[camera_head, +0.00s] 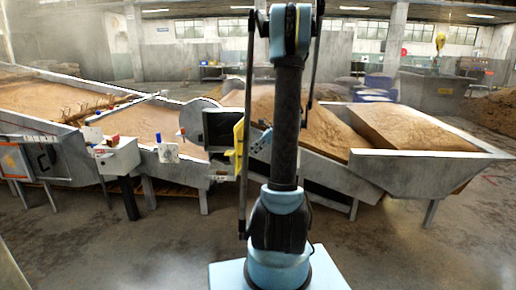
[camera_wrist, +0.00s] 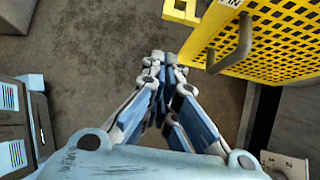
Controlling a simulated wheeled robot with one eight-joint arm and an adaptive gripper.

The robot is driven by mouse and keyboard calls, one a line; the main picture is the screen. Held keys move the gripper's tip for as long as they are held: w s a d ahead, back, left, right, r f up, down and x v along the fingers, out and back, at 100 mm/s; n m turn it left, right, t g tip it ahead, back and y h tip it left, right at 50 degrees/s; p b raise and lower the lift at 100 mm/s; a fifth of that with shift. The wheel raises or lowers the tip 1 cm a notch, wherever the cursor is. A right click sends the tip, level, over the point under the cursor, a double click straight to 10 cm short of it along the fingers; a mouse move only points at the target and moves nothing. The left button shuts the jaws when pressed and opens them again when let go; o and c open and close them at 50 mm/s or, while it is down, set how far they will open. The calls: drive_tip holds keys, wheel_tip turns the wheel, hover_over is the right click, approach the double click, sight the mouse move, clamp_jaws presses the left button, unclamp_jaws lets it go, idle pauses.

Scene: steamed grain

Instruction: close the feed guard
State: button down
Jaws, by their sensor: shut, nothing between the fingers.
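The feed guard is a yellow perforated panel (camera_wrist: 270,42) with a grey bar handle (camera_wrist: 232,45), at the upper right of the wrist view. In the head view the yellow guard (camera_head: 239,140) shows as a narrow upright strip at the right side of a dark opening (camera_head: 218,128), seen nearly edge-on, so it appears swung out from it. My gripper (camera_wrist: 160,58) is shut and empty. In the wrist view its tips are left of the handle and apart from it, with floor behind them. In the head view my arm hides part of the machine right of the guard.
Long grey troughs of brown grain (camera_head: 400,128) run across the room. A control box (camera_head: 118,155) with a red button stands left of the opening. A numbered grey plate (camera_wrist: 285,165) is at lower right in the wrist view. The floor in front is clear.

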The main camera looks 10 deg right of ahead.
drive_tip(key=w+a+f, duration=0.2)
drive_tip(key=a, duration=0.4)
drive_tip(key=shift+w+f, duration=0.3)
drive_tip(key=shift+w, duration=0.05)
